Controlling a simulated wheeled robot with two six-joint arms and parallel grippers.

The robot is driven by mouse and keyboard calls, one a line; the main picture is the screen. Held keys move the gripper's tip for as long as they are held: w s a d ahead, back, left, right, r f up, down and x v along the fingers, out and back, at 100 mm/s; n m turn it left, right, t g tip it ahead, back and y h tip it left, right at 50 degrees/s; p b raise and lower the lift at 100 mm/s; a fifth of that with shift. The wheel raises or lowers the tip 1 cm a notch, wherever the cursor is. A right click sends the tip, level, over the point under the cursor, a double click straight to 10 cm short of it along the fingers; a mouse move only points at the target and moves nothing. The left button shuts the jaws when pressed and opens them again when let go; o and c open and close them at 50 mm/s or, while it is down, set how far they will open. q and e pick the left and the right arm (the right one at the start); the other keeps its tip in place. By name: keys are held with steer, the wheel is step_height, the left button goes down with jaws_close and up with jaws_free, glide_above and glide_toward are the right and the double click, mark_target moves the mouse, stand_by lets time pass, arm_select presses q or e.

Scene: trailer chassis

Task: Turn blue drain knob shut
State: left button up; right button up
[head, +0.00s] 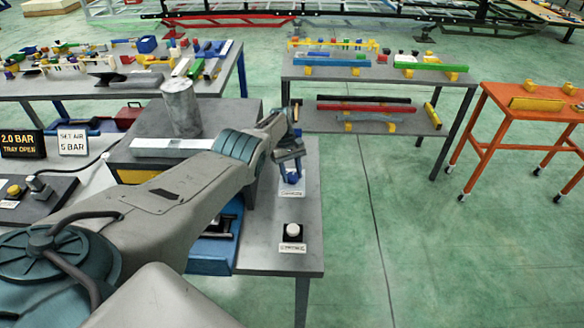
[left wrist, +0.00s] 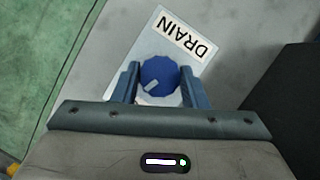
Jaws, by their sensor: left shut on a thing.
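The blue drain knob (left wrist: 160,76) is round with a lighter blue pointer mark aimed to the lower left in the left wrist view. It sits on a pale plate with a white DRAIN label (left wrist: 184,38). My left gripper (left wrist: 162,80) has one finger on each side of the knob and is shut on it. In the head view, my left gripper (head: 291,165) reaches down to the knob near the right edge of the grey bench, and the knob is mostly hidden there. My right gripper is not in view.
A white button (head: 293,231) on a black base stands nearer on the same bench (head: 300,262). A metal cylinder (head: 181,107) stands on a grey box behind my arm. An orange cart (head: 530,118) is at the right, with open green floor between.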

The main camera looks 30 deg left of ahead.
arm_select(q)
steer(key=n+p, duration=0.1)
steer(key=n+t+p, duration=0.1)
steer(key=shift+r+n, duration=0.25)
steer(key=shift+n, duration=0.05)
steer(key=shift+f+n+p, duration=0.1)
steer(key=shift+n+p, duration=0.3)
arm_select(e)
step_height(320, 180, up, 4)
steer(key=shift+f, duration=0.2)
arm_select(q)
steer(key=shift+a, duration=0.1)
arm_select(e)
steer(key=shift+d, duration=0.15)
arm_select(q)
steer(key=o, duration=1)
steer(key=shift+f, duration=0.15)
steer(key=shift+b+v, duration=0.9)
steer(key=shift+v, duration=4.5)
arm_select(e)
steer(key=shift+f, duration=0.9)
